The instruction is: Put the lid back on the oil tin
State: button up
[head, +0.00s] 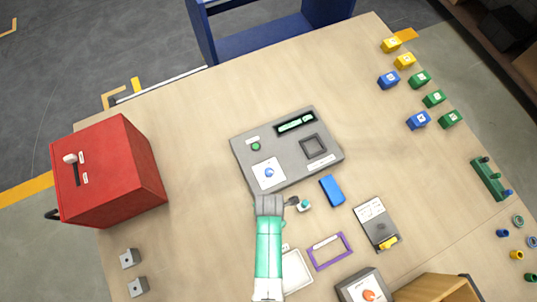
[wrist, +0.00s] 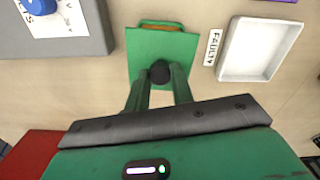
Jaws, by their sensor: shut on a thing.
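In the wrist view a flat green square lid (wrist: 146,48) with a round black knob (wrist: 160,72) is under my gripper (wrist: 159,78). The fingers are shut on the knob. Past the lid's far edge shows a green rim with a brown inside (wrist: 162,24), which looks like the oil tin; the lid hides the rest. I cannot tell whether the lid touches it. In the head view my gripper (head: 292,202) is just below the grey panel, with a small green piece (head: 305,206) at its tip; I cannot tell if this is lid or tin.
The grey panel (head: 315,172) stands above my gripper and a white tray (head: 293,270) below it, labelled FAULTY in the wrist view. A blue block (head: 332,190) and purple frame (head: 329,251) lie to the right. A red box (head: 110,170) stands left, with clear table between.

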notch_tip(320, 180, down, 5)
jog(key=b, duration=0.4)
jog(key=shift+b, duration=0.4)
jog(key=shift+f+b, duration=0.5)
jog(key=shift+f, duration=0.2)
jog(key=shift+r+p, duration=0.1)
jog(key=shift+p, duration=0.25)
jog(key=shift+f, duration=0.2)
dwell(0.9)
jog(key=o, duration=1.1)
jog(key=shift+c, duration=0.2)
jog(key=shift+o, duration=0.4)
